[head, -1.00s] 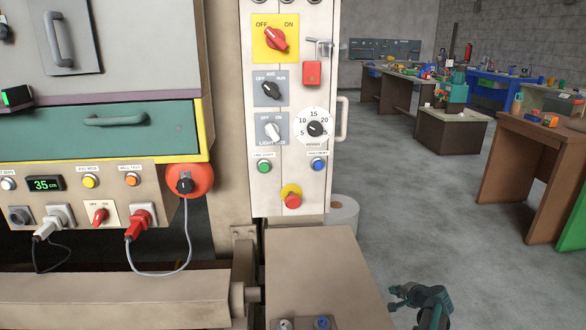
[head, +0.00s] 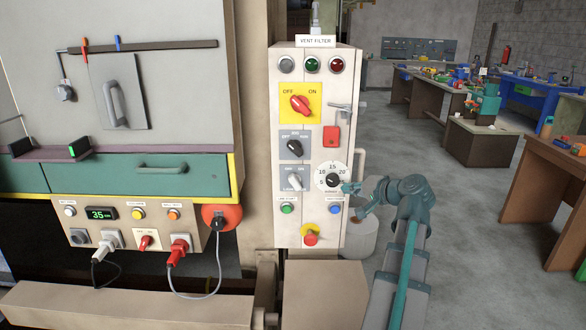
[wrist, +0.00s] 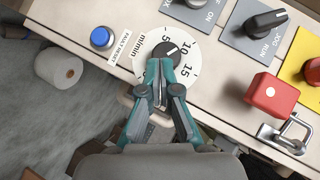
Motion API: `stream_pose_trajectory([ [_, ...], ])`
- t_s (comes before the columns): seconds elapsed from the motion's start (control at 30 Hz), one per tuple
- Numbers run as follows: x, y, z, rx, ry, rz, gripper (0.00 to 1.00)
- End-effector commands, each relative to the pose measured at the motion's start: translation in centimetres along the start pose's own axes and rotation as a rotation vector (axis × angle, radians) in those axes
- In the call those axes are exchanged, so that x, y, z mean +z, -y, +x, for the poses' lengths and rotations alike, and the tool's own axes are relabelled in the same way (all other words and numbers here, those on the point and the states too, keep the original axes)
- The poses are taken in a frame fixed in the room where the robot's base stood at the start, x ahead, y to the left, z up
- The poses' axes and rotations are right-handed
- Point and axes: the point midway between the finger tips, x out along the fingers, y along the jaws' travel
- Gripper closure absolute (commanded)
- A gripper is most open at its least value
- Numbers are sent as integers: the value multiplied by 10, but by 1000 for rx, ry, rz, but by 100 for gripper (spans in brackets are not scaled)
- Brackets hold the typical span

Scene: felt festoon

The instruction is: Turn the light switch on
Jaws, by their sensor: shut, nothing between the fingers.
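The light switch (head: 294,181) is a pale rotary knob on a grey plate marked OFF and ON, low on the beige control panel (head: 312,70). In the head view its upper end seems to lean left, toward OFF; the small size makes this unsure. In the wrist view only part of its plate and knob (wrist: 195,4) shows at the top edge. My gripper (head: 350,188) is shut and empty in front of the round white dial (head: 333,168), right of the light switch.
A beige box (head: 325,290) stands below.

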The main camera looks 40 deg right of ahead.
Motion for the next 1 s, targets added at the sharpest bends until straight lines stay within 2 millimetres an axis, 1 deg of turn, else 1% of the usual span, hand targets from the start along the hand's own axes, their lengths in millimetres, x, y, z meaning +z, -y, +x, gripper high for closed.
stream_pose_trajectory([
  [0.03, 0, 20, -8, -7, 6, -12, 100],
  [0.1, 2, 31, -12, -13, 13, -21, 100],
  [0.23, 3, 38, -12, -18, 19, -27, 100],
  [0.33, 4, 38, -3, -18, 22, -27, 100],
  [0.47, 4, 38, 15, -17, 23, -26, 100],
  [0.7, 4, 40, 62, -18, 23, -25, 100],
  [0.87, 5, 40, 91, -17, 22, -27, 100],
  [0.9, 13, 40, 92, -17, 22, -27, 100],
  [1.0, 23, 39, 102, -17, 21, -26, 100],
])
